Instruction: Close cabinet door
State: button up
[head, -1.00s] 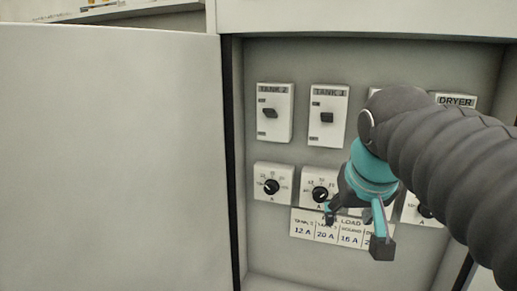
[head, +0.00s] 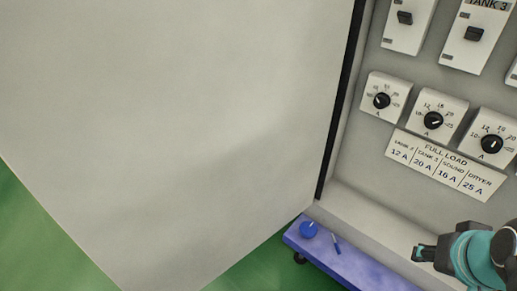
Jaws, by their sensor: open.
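The cabinet door (head: 180,120) is a large pale grey panel that fills the left of the head view. It stands swung open, hinged along the dark edge beside the cabinet opening. The open cabinet (head: 360,215) is at the right, with switches and dials on its back panel. My gripper (head: 420,254) is at the lower right, teal and black, in front of the cabinet's lower part. It is open, with nothing seen between its fingers, and apart from the door. Part of it is cut off by the picture's edge.
Green floor (head: 35,245) shows at the lower left. Tank switches (head: 474,35), black dials (head: 432,120) and a full load label (head: 445,165) are inside the cabinet.

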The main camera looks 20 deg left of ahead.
aim_at(169, 140)
jog(key=u, duration=0.05)
jog(key=k, duration=1.6)
jog(key=u, duration=1.85)
jog(key=i, duration=3.1)
jog(key=z, duration=3.5)
